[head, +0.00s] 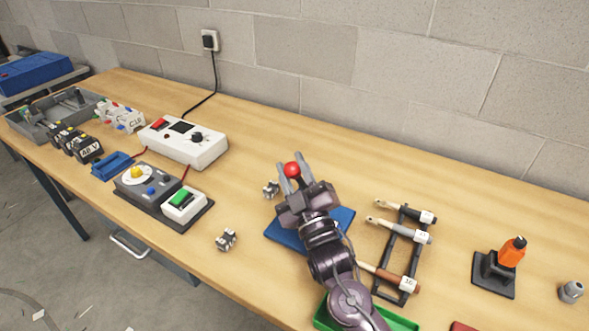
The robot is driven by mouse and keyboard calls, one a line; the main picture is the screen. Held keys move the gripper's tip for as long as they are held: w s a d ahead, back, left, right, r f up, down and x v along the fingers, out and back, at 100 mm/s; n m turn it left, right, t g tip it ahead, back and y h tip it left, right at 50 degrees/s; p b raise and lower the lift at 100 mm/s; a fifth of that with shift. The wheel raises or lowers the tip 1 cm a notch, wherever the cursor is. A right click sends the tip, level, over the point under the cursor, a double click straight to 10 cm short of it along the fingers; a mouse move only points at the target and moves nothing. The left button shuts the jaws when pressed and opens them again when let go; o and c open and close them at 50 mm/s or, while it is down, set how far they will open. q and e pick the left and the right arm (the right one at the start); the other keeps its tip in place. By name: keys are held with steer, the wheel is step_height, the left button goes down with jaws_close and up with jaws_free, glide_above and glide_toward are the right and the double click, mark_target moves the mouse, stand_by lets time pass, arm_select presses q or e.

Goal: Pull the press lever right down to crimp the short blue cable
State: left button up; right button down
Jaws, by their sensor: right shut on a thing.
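The press lever's round red knob (292,170) shows at the tip of my right gripper (290,178). The gripper's two fingers stand on either side of the knob and are shut on it. My right arm comes in from the bottom and hides most of what lies below, including the lever's shaft and the press body. A flat blue plate (340,222) shows on both sides of the arm; I cannot tell whether it belongs to the press. I cannot make out the short blue cable. My left gripper is not in view.
Right of my arm stands a black rack (407,290) with three handled tools. A green tray (400,322) lies below it. An orange-handled tool (512,250) stands at the right. Left are a grey control box (146,193) and a white box (182,142). The back right is clear.

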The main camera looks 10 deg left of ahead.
steer(key=c, duration=1.1)
jaws_free()
steer(key=shift+o, duration=0.2)
steer(key=p+v, duration=0.1)
steer(key=v, duration=0.6)
steer(key=shift+s+d, duration=0.15)
steer(key=shift+s, duration=0.2)
steer(key=shift+f, duration=0.15)
